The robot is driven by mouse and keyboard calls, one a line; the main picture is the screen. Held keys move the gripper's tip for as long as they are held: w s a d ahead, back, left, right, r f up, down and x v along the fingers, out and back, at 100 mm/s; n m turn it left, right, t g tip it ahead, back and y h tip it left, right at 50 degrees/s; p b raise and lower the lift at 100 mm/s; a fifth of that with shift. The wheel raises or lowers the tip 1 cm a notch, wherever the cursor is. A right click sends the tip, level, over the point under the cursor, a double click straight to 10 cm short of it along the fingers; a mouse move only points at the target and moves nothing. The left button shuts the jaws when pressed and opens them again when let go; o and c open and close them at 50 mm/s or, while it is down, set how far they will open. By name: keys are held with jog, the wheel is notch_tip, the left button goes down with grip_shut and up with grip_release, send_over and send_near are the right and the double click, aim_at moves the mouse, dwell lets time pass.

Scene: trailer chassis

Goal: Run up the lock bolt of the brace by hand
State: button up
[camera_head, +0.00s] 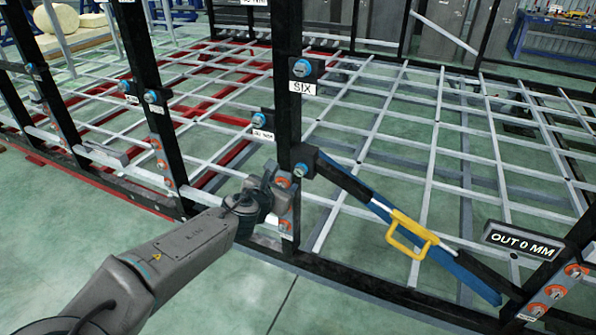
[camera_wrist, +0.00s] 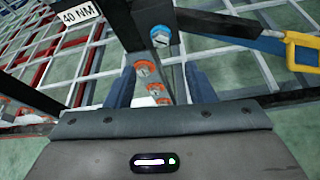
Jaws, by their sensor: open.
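The brace (camera_head: 365,199) is a dark and blue diagonal bar with a yellow handle (camera_head: 408,234). Its upper end meets a black upright post, and its lower end reaches the lower right. A blue-headed bolt (camera_head: 301,170) sits at the upper joint; the blue bolt also shows in the wrist view (camera_wrist: 160,36), just beyond the fingers. My gripper (camera_head: 277,180) is at the post, left of and slightly below that bolt. In the wrist view my gripper (camera_wrist: 161,80) has its two fingers apart with nothing held, below the blue bolt and either side of the post's orange-ringed bolts (camera_wrist: 148,72).
A sign (camera_head: 521,243) at the right reads OUT 0 MM. More blue bolts (camera_head: 301,68) sit on the posts, with tags such as SIX and 40 NM. Orange-ringed bolts (camera_head: 555,291) line the lower right post. A grey lattice frame (camera_head: 440,150) spreads behind.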

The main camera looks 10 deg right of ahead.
aim_at(299, 171)
jog(key=x, duration=1.3)
jog(key=shift+w+d+f+p, duration=0.2)
jog(key=shift+p, duration=0.2)
jog(key=c, duration=1)
